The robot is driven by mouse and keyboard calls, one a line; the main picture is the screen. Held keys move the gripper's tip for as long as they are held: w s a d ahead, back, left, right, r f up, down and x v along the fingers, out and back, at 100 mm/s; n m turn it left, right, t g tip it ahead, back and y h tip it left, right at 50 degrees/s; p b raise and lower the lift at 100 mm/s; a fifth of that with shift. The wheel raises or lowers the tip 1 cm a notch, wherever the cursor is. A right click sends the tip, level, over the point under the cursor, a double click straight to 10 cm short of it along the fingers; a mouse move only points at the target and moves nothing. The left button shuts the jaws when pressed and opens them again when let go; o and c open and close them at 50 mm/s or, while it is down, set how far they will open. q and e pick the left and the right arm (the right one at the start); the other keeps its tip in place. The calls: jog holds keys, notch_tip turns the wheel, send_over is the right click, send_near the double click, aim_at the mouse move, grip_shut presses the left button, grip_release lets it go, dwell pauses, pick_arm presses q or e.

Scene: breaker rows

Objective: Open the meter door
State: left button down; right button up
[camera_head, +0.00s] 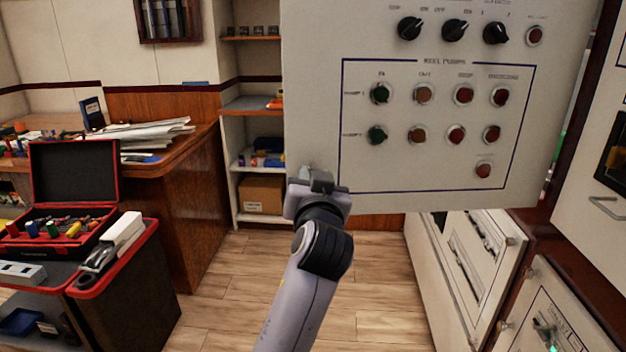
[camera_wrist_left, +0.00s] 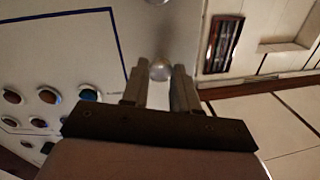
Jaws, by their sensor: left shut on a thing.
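A white door panel (camera_head: 435,135) with rows of round buttons and black rotary switches fills the upper right of the head view. It stands out from the cabinet row on the right, with floor and shelves visible past its left edge. My left gripper (camera_head: 318,182) is at its lower left edge. In the left wrist view the fingers (camera_wrist_left: 160,75) are shut around a small round metal knob (camera_wrist_left: 160,69) near the panel's edge. The knob is hidden in the head view. I cannot read a label naming the meter door. My right gripper is in neither view.
White cabinet fronts (camera_head: 470,262) line the right side below the panel. A red and black tool cart (camera_head: 125,285) stands at the lower left, before a wooden desk (camera_head: 190,190) with papers. Open shelves (camera_head: 250,105) stand behind. The wooden floor (camera_head: 235,285) between is clear.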

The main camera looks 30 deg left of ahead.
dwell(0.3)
pick_arm(q)
jog(key=c, duration=0.8)
grip_release()
jog(key=shift+c, duration=0.2)
jog(key=shift+s, duration=0.1)
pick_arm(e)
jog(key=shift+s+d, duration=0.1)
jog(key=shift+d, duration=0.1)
